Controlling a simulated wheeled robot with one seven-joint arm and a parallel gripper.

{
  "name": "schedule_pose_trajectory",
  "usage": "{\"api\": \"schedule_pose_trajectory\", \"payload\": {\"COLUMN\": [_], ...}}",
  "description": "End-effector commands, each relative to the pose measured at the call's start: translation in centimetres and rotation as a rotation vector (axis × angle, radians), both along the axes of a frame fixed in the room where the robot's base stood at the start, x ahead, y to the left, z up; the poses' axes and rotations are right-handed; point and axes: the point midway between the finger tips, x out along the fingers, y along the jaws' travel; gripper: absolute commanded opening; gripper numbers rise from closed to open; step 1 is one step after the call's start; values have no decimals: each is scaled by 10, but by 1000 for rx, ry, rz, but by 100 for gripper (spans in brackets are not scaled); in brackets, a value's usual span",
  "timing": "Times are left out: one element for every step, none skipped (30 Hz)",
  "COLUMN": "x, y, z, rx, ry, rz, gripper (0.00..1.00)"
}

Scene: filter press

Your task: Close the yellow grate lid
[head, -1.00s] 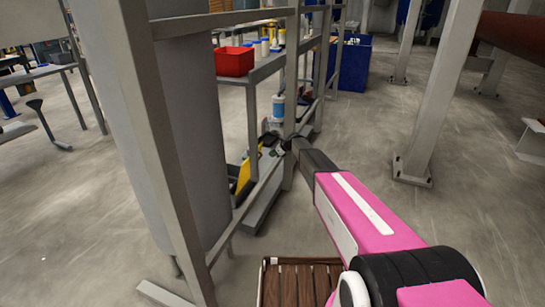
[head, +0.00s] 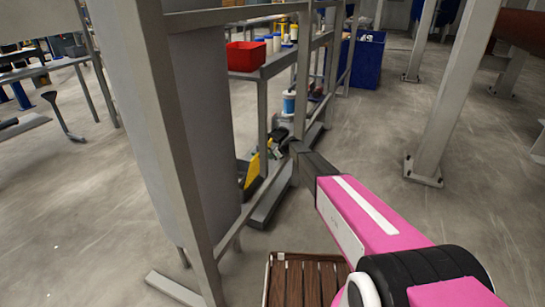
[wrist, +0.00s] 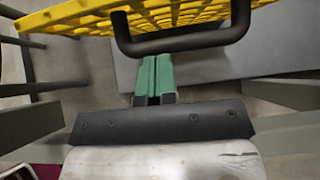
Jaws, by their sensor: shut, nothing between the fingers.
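The yellow grate lid (wrist: 190,14) fills the top of the wrist view, its mesh seen close up. A black bar handle (wrist: 182,43) sticks out from it. My gripper (wrist: 156,62) has its two green fingers pressed together with nothing between them. The fingertips end right at the handle's lower edge; I cannot tell whether they touch it. In the head view, the yellow lid (head: 251,172) shows as a small steep yellow shape behind the grey frame, left of my arm's end. My gripper there is small and mostly hidden.
A grey upright frame (head: 183,150) and a large grey cylinder (head: 205,110) stand close on the left. A shelf rack holds a red bin (head: 246,56). A wooden slatted pallet (head: 305,280) lies in front. The floor on the right is open around a grey post (head: 445,90).

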Motion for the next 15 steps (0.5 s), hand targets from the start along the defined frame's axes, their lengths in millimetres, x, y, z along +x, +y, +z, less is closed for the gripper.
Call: {"api": "schedule_pose_trajectory", "payload": {"x": [0,0,0,1,1,2,2,3,4,4,4,5,5,6,6], "y": [0,0,1,1,2,4,6,8,9,10,11,12,13,14,15], "z": [0,0,1,1,2,3,4,5,6,7,7,7,8,9,9], "rx": [0,0,0,0,0,0,0,0,0,0,0,0,0,0,0], "ry": [0,0,0,0,0,-1,-1,-1,0,0,1,1,1,1,1], "rz": [0,0,0,0,0,1,1,1,0,0,-1,-1,-1,-1,-1], "gripper": [0,0,0,0,0,0,0,0,0,0,0,0,0,0,0]}}
